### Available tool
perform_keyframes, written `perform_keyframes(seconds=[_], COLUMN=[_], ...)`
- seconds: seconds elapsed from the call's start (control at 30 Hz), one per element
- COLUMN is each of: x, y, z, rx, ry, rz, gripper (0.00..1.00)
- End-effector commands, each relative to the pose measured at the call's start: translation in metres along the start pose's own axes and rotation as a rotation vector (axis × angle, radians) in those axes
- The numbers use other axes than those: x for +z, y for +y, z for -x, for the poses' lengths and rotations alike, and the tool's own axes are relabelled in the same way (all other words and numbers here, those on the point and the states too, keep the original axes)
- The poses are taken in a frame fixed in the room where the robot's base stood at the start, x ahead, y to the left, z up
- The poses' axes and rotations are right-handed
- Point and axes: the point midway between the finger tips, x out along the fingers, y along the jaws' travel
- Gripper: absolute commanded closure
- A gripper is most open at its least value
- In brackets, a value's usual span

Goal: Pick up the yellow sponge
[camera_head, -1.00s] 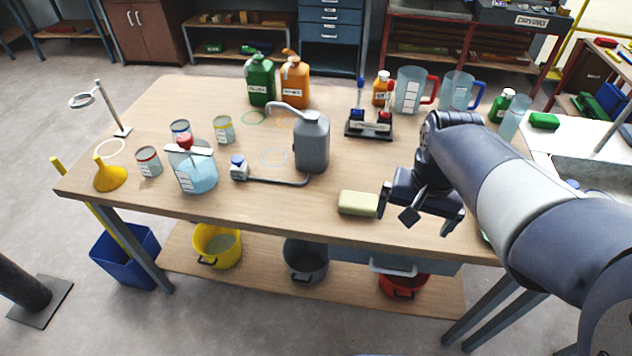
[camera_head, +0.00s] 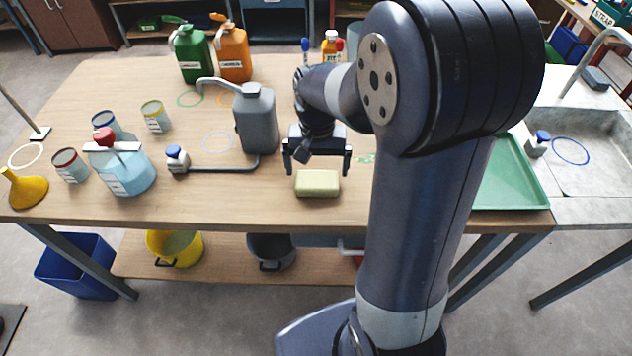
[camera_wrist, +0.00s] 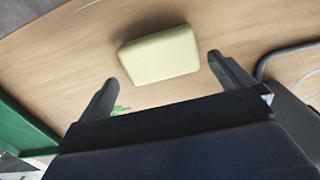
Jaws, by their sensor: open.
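The yellow sponge (camera_head: 317,184) is a pale yellow block lying flat on the wooden table (camera_head: 225,200), close to its front edge. My gripper (camera_head: 317,165) is open and empty, just behind and above the sponge in the head view, with its two fingers spread wider than the sponge. In the wrist view the sponge (camera_wrist: 158,54) lies ahead of the fingertips, roughly between their lines, and the open gripper (camera_wrist: 165,72) is apart from it.
A grey jug (camera_head: 256,120) with a hose stands left of my gripper. A green tray (camera_head: 510,178) lies to the right, behind my arm. Left are a blue-liquid container (camera_head: 128,174), several tins and a yellow funnel (camera_head: 27,189). The table left of the sponge is clear.

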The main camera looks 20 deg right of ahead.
Motion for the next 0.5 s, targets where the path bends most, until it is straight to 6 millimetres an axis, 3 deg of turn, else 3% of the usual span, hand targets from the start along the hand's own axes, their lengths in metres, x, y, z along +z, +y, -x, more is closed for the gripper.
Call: perform_keyframes(seconds=[0.23,0.5], x=[0.004,0.003], y=[-0.001,-0.001], z=[-0.037,-0.045], rx=[0.002,0.000], ry=[-0.005,0.000], rz=[0.000,0.000], gripper=[0.00,0.00])
